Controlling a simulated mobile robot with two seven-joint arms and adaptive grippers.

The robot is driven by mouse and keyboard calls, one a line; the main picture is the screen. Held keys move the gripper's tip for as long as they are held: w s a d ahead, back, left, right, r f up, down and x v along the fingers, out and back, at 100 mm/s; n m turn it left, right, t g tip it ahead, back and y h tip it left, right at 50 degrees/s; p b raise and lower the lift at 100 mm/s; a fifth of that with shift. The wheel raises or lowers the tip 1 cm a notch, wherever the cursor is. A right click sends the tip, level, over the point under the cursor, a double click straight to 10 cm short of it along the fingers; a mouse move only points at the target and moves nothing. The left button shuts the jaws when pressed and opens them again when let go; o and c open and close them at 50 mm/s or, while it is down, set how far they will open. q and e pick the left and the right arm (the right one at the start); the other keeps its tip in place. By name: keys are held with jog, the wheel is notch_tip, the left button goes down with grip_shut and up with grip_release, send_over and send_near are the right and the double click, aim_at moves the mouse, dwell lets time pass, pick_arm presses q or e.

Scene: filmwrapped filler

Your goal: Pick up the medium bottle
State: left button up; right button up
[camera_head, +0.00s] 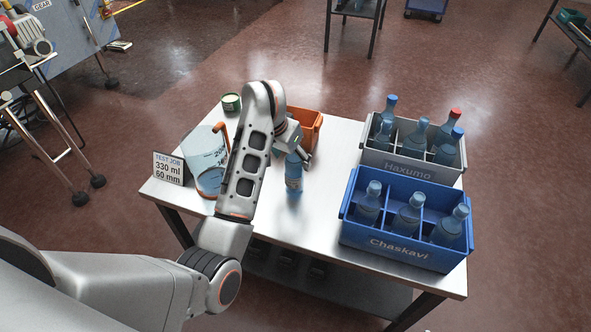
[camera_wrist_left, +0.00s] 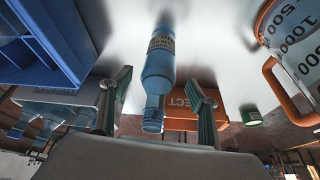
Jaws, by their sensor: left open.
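A blue bottle (camera_head: 293,174) with a pale label stands alone and upright near the middle of the table. It also shows in the left wrist view (camera_wrist_left: 159,62); its label is too small to read. My left gripper (camera_head: 299,157) is open, just behind and above this bottle in the head view. In the left wrist view the fingers of my left gripper (camera_wrist_left: 160,105) appear on both sides of the bottle's neck, with gaps, and nothing is held. More bottles stand in the crates. My right gripper is not in view.
A blue Chaskavi crate (camera_head: 370,236) holds three bottles; a grey Haxumo crate (camera_head: 388,165) behind it holds several, one red-capped. A measuring jug (camera_head: 207,165), a sign (camera_head: 170,168), a green-lidded tin (camera_head: 231,103) and an orange bin (camera_head: 308,122) stand left and behind. The table's (camera_head: 270,218) front is clear.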

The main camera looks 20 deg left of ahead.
aim_at(295, 164)
pick_arm(q)
jog(key=b+x, duration=0.1)
jog(key=x, duration=0.3)
jog(key=shift+s+f, duration=0.1)
jog(key=shift+s, duration=0.05)
jog(key=shift+d+f, duration=0.1)
jog(key=shift+f, duration=0.15)
jog(key=shift+w, duration=0.2)
jog(key=shift+r, duration=0.1)
jog(key=c, duration=1.5)
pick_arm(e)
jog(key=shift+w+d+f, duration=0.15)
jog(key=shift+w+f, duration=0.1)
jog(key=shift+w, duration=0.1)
pick_arm(q)
jog(key=shift+r, duration=0.15)
